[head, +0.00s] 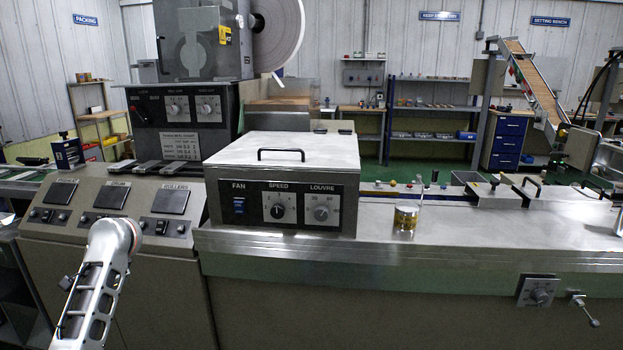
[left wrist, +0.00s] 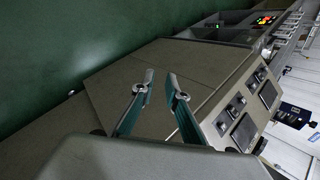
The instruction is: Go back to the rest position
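My left gripper (left wrist: 160,77) shows in the left wrist view with its two fingers apart and nothing between them. Behind the fingers in that view is the beige side of the machine, with the green floor on the far left. In the head view my left arm stands at the lower left, in front of the sloped control panel (head: 108,205). Its gripper cannot be made out there. My right arm and gripper are in neither view.
A metal box with a fan switch and knobs (head: 282,180) sits on the steel counter (head: 480,235). A glass jar with yellowish contents (head: 405,217) stands right of it. A knob plate (head: 538,291) and a lever (head: 582,305) stick out from the machine's front.

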